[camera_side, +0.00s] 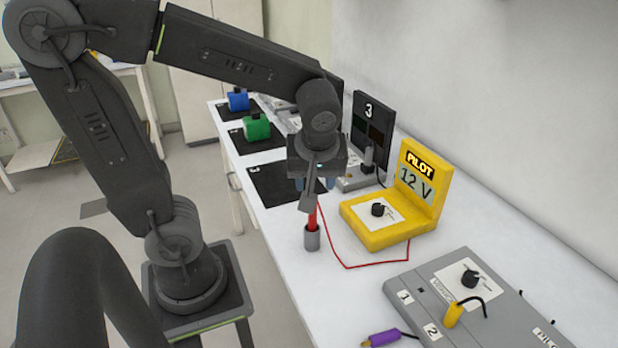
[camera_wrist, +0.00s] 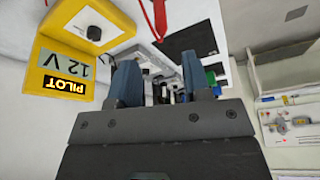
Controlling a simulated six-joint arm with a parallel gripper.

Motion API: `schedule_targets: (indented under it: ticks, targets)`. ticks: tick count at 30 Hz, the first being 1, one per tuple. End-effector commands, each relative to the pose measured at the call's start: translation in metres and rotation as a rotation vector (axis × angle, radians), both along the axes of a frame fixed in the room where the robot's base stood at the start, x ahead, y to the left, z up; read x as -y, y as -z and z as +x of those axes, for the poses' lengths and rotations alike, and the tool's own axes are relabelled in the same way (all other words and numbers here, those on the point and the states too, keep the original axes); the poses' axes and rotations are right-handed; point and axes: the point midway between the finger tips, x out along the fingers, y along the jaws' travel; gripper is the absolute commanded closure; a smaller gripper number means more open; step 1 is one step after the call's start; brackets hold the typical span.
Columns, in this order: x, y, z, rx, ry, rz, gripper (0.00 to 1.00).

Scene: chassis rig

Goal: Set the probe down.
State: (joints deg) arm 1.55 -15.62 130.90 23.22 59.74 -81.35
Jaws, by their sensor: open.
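The red probe (camera_side: 312,218) stands upright in a small grey cup (camera_side: 312,239) on the white bench, its red cable running along the bench to the yellow 12 V pilot unit (camera_side: 385,222). My gripper (camera_side: 313,187) is just above the probe, pointing down; its parts hide the probe's top in the side view. In the wrist view my gripper (camera_wrist: 161,75) has its two fingers wide apart with nothing between them. The red probe (camera_wrist: 160,16) shows at the top edge of that view, beyond the fingers.
A grey pilot box (camera_side: 470,300) with a yellow plug (camera_side: 453,313) lies front right, near a purple plug (camera_side: 383,338). A black mat (camera_side: 280,182), a green block (camera_side: 256,128), a blue block (camera_side: 238,100) and a black panel marked 3 (camera_side: 372,130) stand behind.

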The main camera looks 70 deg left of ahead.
Motion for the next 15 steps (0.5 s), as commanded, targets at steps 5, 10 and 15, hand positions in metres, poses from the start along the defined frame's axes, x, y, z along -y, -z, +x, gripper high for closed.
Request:
schedule_targets:
  ticks: [5,10,15]
  targets:
    - [0.017,-0.016,-0.017,0.005,0.346,-0.044,0.56]
    - [0.036,-0.031,-0.034,0.042,0.747,-0.035,0.56]
    - [0.05,-0.041,-0.046,0.088,1.045,0.021,0.56]
